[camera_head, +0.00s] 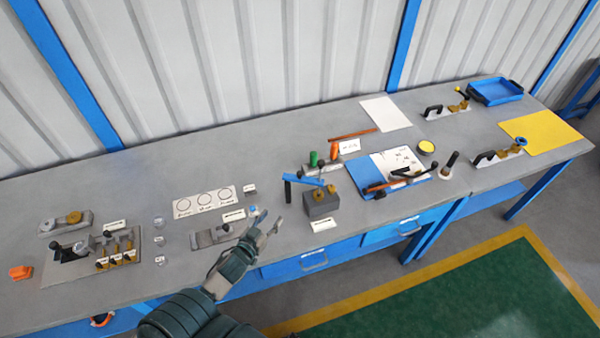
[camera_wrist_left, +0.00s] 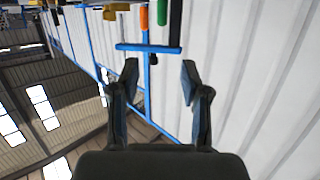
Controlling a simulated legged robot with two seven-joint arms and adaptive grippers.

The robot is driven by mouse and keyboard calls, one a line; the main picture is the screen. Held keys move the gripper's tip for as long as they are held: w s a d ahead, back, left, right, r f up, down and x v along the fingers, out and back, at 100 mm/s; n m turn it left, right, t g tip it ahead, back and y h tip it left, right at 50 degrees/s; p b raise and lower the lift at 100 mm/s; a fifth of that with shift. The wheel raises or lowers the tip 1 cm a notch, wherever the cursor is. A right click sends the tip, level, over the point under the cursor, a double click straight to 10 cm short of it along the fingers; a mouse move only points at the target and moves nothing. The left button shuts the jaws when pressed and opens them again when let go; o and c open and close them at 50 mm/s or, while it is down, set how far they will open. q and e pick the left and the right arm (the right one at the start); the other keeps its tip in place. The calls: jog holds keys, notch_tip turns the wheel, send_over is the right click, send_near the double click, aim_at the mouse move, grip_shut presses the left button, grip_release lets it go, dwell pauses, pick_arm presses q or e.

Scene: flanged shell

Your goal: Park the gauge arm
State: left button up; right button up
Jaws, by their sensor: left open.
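A blue gauge arm (camera_head: 305,180) reaches left from a dark grey block (camera_head: 320,203) on the bench, with a short blue piece at its left end. In the left wrist view a blue bar (camera_wrist_left: 148,47), apparently the same arm, crosses ahead of the fingertips. My left gripper (camera_head: 266,219) is open and empty, left of and nearer than the block, apart from the gauge arm. Its two fingers also show in the left wrist view (camera_wrist_left: 160,70), with nothing between them. My right gripper is not in view.
Green (camera_head: 313,158) and orange (camera_head: 333,151) upright handles stand behind the block. A blue and white board (camera_head: 362,177) with tools lies to its right. A grey fixture (camera_head: 212,237) and a card with circles (camera_head: 203,202) lie left of my gripper. A corrugated wall backs the bench.

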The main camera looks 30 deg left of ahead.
aim_at(298, 174)
pick_arm(q)
notch_tip(298, 174, up, 4)
jog(key=w+a+r+m+t+h, duration=0.1)
jog(key=w+t+h, duration=0.1)
jog(key=t, duration=0.1)
jog(key=w, duration=0.5)
jog(key=w+p, duration=0.1)
jog(key=w, duration=0.5)
jog(key=w+d+p, duration=0.1)
jog(key=w, duration=0.4)
jog(key=shift+w+f, duration=0.3)
jog(key=shift+w, duration=0.1)
grip_shut()
